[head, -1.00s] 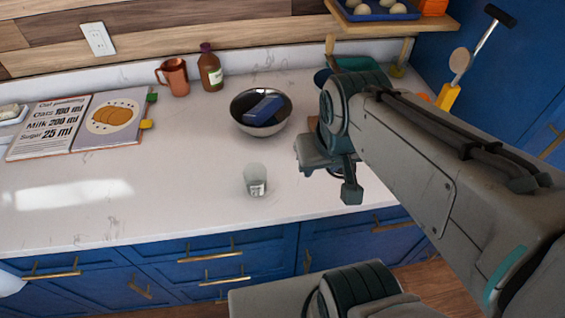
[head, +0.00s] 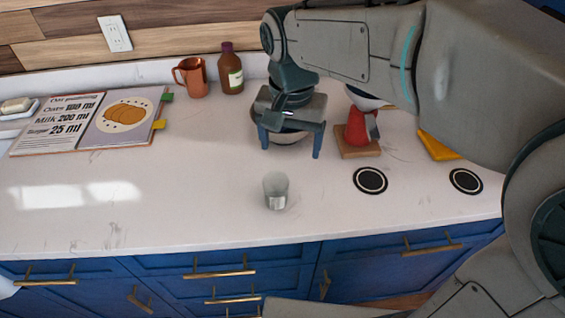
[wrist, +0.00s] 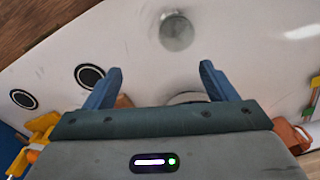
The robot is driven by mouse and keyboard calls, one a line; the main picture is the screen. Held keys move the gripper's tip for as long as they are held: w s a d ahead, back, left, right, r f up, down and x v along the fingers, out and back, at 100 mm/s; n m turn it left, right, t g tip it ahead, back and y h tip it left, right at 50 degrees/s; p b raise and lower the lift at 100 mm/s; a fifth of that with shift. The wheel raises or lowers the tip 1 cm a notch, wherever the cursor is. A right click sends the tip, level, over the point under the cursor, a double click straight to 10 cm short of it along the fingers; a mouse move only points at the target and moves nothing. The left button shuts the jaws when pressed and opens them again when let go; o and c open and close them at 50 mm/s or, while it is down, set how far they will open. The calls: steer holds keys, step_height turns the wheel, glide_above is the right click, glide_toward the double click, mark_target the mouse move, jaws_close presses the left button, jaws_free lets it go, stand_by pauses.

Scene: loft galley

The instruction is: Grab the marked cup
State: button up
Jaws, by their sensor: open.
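A small clear cup (head: 276,190) with a pale mark low on its front stands upright on the white counter, in front of the bowl. In the wrist view the cup (wrist: 177,32) is seen from above, beyond the fingertips. My gripper (head: 291,148) is open and empty, with its two blue fingers apart. It is over the bowl area, behind the cup and not touching it. In the wrist view my gripper (wrist: 160,70) has only bare counter between its fingertips. A metal bowl (head: 289,136) is mostly hidden behind my gripper.
A copper mug (head: 192,78) and a brown bottle (head: 231,70) stand at the back. An open recipe book (head: 85,122) lies left. Two black discs (head: 370,180) and a red object (head: 358,128) on a wooden block are right. Counter around the cup is clear.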

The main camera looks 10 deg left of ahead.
mark_target(275, 181)
steer(key=a+f, duration=0.1)
steer(key=f, duration=0.2)
steer(key=a+f, duration=0.1)
steer(key=f, duration=0.2)
steer(key=a+f, duration=0.1)
steer(key=f, duration=0.1)
steer(key=shift+a+f, duration=0.15)
steer(key=shift+f, duration=3.15)
steer(key=c, duration=1.1)
